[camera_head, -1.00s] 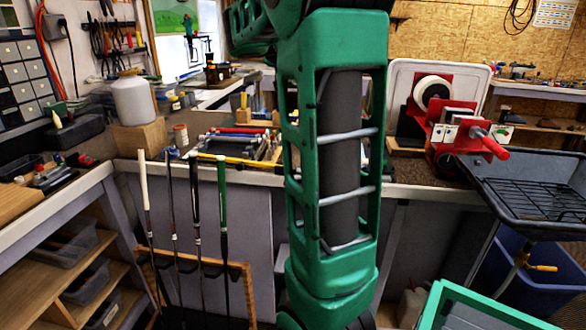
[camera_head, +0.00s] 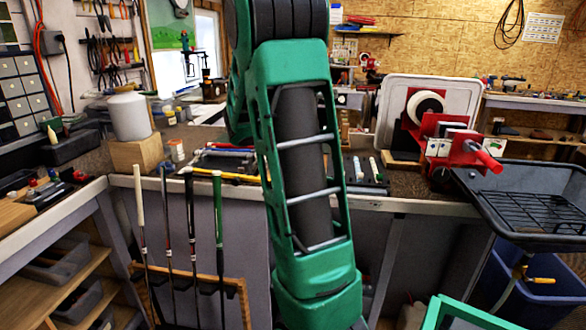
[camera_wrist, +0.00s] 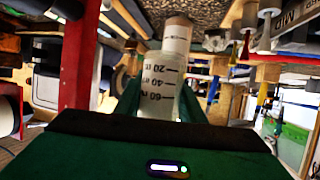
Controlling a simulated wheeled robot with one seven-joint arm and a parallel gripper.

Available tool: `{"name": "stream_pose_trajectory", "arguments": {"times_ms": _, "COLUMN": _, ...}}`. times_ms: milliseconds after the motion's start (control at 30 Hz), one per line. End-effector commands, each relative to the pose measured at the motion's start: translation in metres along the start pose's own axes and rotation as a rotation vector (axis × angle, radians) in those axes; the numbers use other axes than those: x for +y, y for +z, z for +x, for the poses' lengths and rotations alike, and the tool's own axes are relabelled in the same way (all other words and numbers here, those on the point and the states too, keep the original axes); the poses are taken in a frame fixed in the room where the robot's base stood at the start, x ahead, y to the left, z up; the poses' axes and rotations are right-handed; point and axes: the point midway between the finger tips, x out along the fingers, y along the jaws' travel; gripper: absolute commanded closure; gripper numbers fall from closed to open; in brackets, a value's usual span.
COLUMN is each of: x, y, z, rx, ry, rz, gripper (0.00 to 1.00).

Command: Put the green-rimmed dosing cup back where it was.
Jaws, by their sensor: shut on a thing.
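A clear dosing cup (camera_wrist: 158,84) with black marks reading 20, 40 and 60 shows in the wrist view, with the 60 mark nearest my gripper. My gripper (camera_wrist: 160,106) is shut on this cup, with green finger parts on both sides of it. The cup's green rim is not clearly visible. A small container (camera_wrist: 177,38) with a pale label and brownish end shows just beyond the cup; I cannot tell whether they touch. In the head view my gripper and the cup are hidden behind my green arm.
The wrist view looks upside down, with the speckled bench top (camera_wrist: 215,10) at the top. Several golf clubs (camera_head: 192,215) stand in front.

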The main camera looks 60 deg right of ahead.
Motion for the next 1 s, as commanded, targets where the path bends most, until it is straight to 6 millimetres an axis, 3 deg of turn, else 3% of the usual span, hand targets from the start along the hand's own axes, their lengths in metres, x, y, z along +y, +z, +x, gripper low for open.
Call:
{"name": "stream_pose_trajectory", "arguments": {"times_ms": 100, "x": 0.001, "y": 0.026, "z": 0.011, "rx": -0.004, "ry": 0.003, "rz": -0.005, "gripper": 0.87}}
{"name": "stream_pose_trajectory", "arguments": {"times_ms": 200, "x": 0.001, "y": 0.039, "z": 0.017, "rx": -0.002, "ry": 0.002, "rz": -0.003, "gripper": 0.87}}
{"name": "stream_pose_trajectory", "arguments": {"times_ms": 467, "x": 0.000, "y": 0.054, "z": 0.023, "rx": -0.001, "ry": 0.001, "rz": -0.001, "gripper": 0.87}}
{"name": "stream_pose_trajectory", "arguments": {"times_ms": 700, "x": 0.000, "y": 0.084, "z": 0.035, "rx": -0.002, "ry": 0.002, "rz": -0.004, "gripper": 0.87}}
{"name": "stream_pose_trajectory", "arguments": {"times_ms": 1000, "x": 0.000, "y": 0.088, "z": 0.037, "rx": 0.001, "ry": 0.000, "rz": 0.000, "gripper": 0.87}}
